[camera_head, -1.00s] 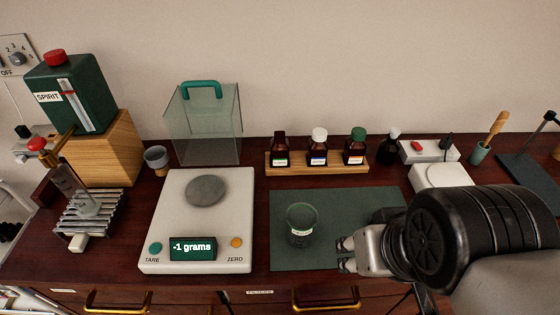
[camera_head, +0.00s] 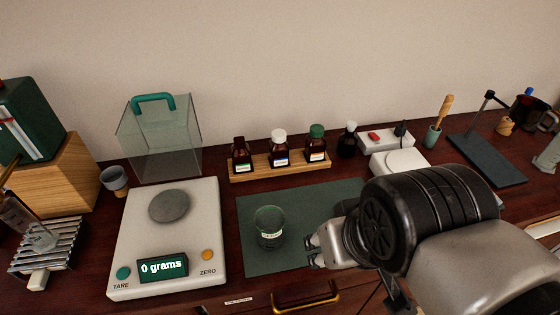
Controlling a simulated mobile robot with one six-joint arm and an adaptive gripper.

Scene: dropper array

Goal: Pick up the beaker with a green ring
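A clear glass beaker with a green tint and a pale label (camera_head: 269,228) stands upright on the dark green mat (camera_head: 330,194). My gripper (camera_head: 314,251) is just right of the beaker, low over the mat's front part, with its fingertips pointing left toward it. A small gap shows between fingertips and beaker. The fingers look somewhat apart and hold nothing visible.
A scale (camera_head: 128,226) reading 0 grams stands left of the mat. Behind are a glass box with a green handle (camera_head: 160,140) and a wooden rack (camera_head: 238,176) with bottles. A white device (camera_head: 400,163) and a dark stand (camera_head: 487,160) are at the right.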

